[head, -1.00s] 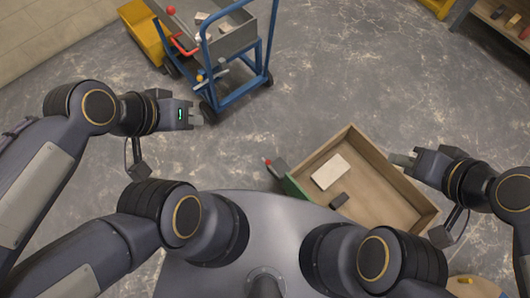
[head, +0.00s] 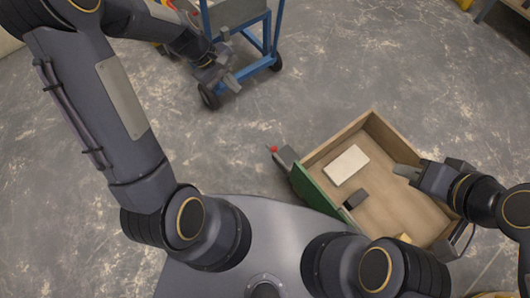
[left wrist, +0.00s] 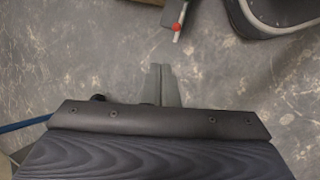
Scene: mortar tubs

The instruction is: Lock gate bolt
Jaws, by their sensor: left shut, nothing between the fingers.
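A grey bolt-like part (head: 286,157) with a red knob (head: 273,149) sticks out at the left corner of a wooden box, beside its green end panel (head: 318,192). In the left wrist view, a red knob (left wrist: 177,27) sits on a light grey rod above the fingertips, apart from them. My left gripper (head: 233,82) is shut and empty, up and left of the bolt in the head view; its fingers also show in the left wrist view (left wrist: 161,68). My right gripper (head: 400,171) is over the box's right part; its finger gap is unclear.
The wooden box (head: 371,124) holds a pale block (head: 346,165), a small dark block (head: 355,199) and a yellowish piece (head: 404,238). A blue-framed cart (head: 268,40) stands behind my left gripper. The floor between cart and box is clear.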

